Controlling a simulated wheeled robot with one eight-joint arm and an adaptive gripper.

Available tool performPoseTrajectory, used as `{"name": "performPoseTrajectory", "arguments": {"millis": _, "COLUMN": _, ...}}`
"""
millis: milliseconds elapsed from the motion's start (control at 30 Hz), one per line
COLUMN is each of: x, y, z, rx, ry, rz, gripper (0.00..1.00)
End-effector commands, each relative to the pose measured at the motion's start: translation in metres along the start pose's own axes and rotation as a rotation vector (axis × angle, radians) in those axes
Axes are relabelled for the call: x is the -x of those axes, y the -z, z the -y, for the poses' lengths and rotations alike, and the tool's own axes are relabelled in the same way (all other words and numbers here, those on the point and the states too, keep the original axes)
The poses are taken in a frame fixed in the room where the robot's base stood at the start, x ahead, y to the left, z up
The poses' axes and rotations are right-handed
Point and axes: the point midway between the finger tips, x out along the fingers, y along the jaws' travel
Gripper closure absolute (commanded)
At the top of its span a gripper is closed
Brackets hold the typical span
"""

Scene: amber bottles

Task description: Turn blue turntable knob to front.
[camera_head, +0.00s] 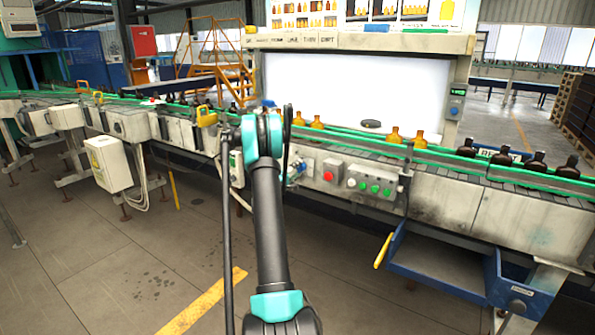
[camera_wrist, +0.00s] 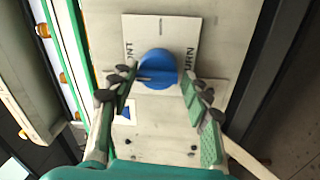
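The blue turntable knob (camera_wrist: 158,66) sits on a pale square plate (camera_wrist: 188,28) in the wrist view. A darker ridge runs roughly crosswise over the knob. Partly hidden lettering shows on the plate, ending in "NT" on the left and "URN" on the right. My gripper (camera_wrist: 157,82) is open, with one finger on each side of the knob. A small gap shows at the left fingertip; the right fingertip is very close to the knob, and I cannot tell if it touches. In the head view my arm hides most of the gripper, with a bit of blue beside it.
A red button (camera_head: 328,176) and a box with green buttons (camera_head: 370,184) are right of my arm on the conveyor side. Amber bottles (camera_head: 394,135) and dark bottles (camera_head: 535,161) stand on the conveyor. A blue tray (camera_head: 440,262) juts out lower right. The floor at left front is clear.

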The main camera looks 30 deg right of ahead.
Motion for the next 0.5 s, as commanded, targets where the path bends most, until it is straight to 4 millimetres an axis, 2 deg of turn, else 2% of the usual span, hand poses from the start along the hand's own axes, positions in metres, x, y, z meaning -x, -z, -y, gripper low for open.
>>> {"name": "performPoseTrajectory", "arguments": {"millis": 100, "x": 0.000, "y": 0.000, "z": -0.001, "rx": 0.001, "ry": -0.001, "rz": 0.001, "gripper": 0.40}}
{"name": "performPoseTrajectory", "arguments": {"millis": 367, "x": 0.000, "y": -0.001, "z": -0.001, "rx": 0.001, "ry": -0.002, "rz": 0.002, "gripper": 0.40}}
{"name": "performPoseTrajectory", "arguments": {"millis": 500, "x": 0.009, "y": 0.000, "z": -0.001, "rx": 0.001, "ry": -0.002, "rz": 0.001, "gripper": 0.40}}
